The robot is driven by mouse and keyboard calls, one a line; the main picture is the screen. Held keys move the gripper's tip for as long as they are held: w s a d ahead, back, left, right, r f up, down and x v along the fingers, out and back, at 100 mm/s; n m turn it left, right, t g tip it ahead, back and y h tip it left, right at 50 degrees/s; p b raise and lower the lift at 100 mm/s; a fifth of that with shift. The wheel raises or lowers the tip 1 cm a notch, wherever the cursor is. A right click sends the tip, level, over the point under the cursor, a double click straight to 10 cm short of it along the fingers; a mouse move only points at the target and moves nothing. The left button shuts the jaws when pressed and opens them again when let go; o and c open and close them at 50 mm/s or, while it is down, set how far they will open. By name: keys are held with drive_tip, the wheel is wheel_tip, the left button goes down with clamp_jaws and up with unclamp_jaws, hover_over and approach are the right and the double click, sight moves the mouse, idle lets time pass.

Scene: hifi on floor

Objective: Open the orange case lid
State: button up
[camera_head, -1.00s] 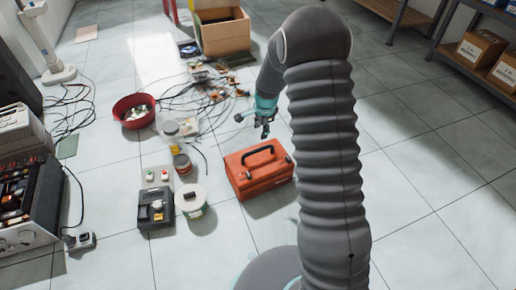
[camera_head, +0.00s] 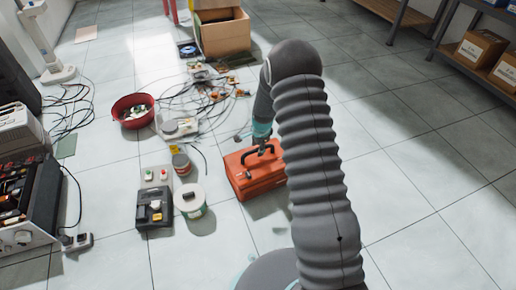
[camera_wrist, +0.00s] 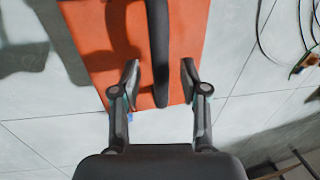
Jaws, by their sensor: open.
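The orange case (camera_head: 260,180) sits on the tiled floor with its lid closed and a dark handle (camera_head: 251,155) on top. In the wrist view the orange lid (camera_wrist: 195,50) fills the upper middle, and the dark handle (camera_wrist: 158,50) runs down toward the jaws. My gripper (camera_wrist: 160,76) is open above the case, with one finger on each side of the handle's near end. I see clear gaps between the fingers and the handle. In the head view my gripper (camera_head: 262,143) is at the far side of the case, partly hidden by my arm.
Left of the case stand a white tub (camera_head: 190,200), a dark box (camera_head: 155,208) and a small jar (camera_head: 181,163). A red bowl (camera_head: 133,110) and tangled cables (camera_head: 195,95) lie behind. The floor to the right is clear up to the shelves (camera_head: 478,60).

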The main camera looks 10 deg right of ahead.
drive_tip(key=shift+f, duration=0.2)
clamp_jaws()
drive_tip(key=shift+w+a+r, duration=0.1)
drive_tip(key=shift+w+r, duration=0.05)
